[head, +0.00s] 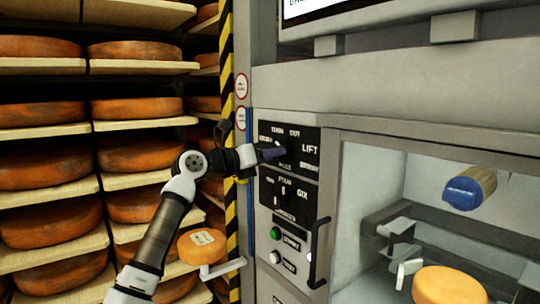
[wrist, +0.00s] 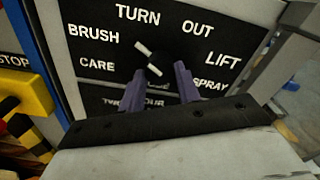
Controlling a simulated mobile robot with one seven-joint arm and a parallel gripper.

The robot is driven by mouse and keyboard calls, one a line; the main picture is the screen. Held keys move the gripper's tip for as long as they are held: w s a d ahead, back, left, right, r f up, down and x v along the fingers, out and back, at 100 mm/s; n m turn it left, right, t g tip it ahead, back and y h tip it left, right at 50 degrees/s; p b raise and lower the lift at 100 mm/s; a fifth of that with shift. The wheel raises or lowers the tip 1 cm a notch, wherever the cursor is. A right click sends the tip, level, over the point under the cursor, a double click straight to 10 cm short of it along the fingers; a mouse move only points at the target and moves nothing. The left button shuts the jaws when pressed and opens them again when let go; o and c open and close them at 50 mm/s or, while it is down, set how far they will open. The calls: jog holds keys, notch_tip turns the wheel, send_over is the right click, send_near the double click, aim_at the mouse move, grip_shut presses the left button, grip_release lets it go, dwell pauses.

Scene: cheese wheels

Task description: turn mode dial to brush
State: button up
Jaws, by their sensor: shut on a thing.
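The mode dial (wrist: 160,58) is a dark round knob with white marks, in the middle of a black panel (wrist: 92,54) in the wrist view. Labels around it read CARE, BRUSH, TURN, OUT, LIFT and SPRAY. The BRUSH label (wrist: 94,34) is at the upper left. A white mark by the knob slants up and left, roughly between BRUSH and TURN; its exact setting is hard to tell. My gripper (wrist: 160,80) has its two purple fingers on either side of the knob, shut on it. In the head view, my gripper (head: 272,154) covers most of the dial.
A second dial panel (head: 286,194) lies below, then a green button (head: 276,233) and a dark handle (head: 318,252). A cheese wheel (head: 202,246) sits on a small arm below my wrist. Shelves of cheese stand left; an open machine bay with a blue-ended roller (head: 470,190) is right.

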jog(key=shift+n, duration=0.6)
jog(key=o, duration=1)
jog(key=shift+c, duration=0.2)
jog(key=b+v, duration=0.4)
jog(key=v, duration=1)
jog(key=shift+b, duration=0.35)
